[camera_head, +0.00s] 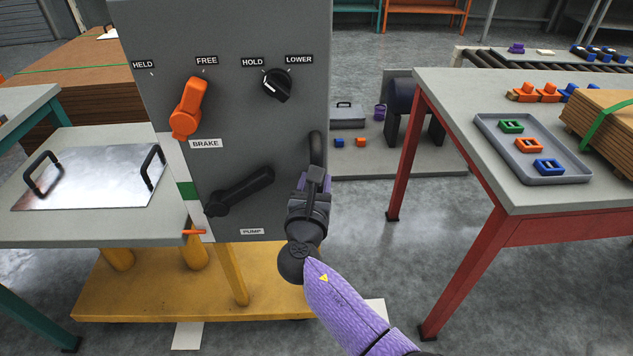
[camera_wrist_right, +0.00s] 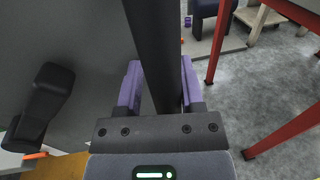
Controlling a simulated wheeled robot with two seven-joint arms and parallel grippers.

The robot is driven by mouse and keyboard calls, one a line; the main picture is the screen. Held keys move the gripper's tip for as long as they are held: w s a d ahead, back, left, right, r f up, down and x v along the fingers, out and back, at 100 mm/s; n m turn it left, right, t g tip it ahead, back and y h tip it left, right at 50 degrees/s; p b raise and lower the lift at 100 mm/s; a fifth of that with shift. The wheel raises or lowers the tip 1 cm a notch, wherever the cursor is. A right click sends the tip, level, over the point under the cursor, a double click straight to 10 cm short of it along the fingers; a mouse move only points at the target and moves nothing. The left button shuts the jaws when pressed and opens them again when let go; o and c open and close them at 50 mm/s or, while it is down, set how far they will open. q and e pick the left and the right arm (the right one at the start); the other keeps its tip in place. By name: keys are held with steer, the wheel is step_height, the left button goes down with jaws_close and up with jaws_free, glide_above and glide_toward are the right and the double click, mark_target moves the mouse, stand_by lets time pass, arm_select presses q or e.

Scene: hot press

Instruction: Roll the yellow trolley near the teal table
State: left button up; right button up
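The yellow trolley (camera_head: 150,293) has a yellow base and a grey upright panel (camera_head: 230,130). Its grey top on the left carries a shiny metal plate with two black handles (camera_head: 95,180). The orange brake lever (camera_head: 190,105) points up toward FREE. The black knob (camera_head: 277,85) is between HOLD and LOWER. My right gripper (camera_head: 313,180) is at the black push handle (camera_head: 317,145) on the panel's right edge. In the right wrist view its purple fingers (camera_wrist_right: 160,90) close around the black bar. The teal table (camera_head: 25,100) stands at the left, partly cut off. My left gripper is out of view.
A red-legged table (camera_head: 480,100) stands close on the right, with a grey tray (camera_head: 483,125) of coloured parts. Behind are a low grey platform (camera_head: 430,160) and a roller conveyor (camera_head: 545,60). White floor markings (camera_head: 187,335) lie by the trolley base. Grey floor is clear between trolley and red-legged table.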

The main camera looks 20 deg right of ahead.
steer(key=p+v, duration=0.3)
steer(key=v, duration=0.7)
steer(key=shift+p, duration=0.35)
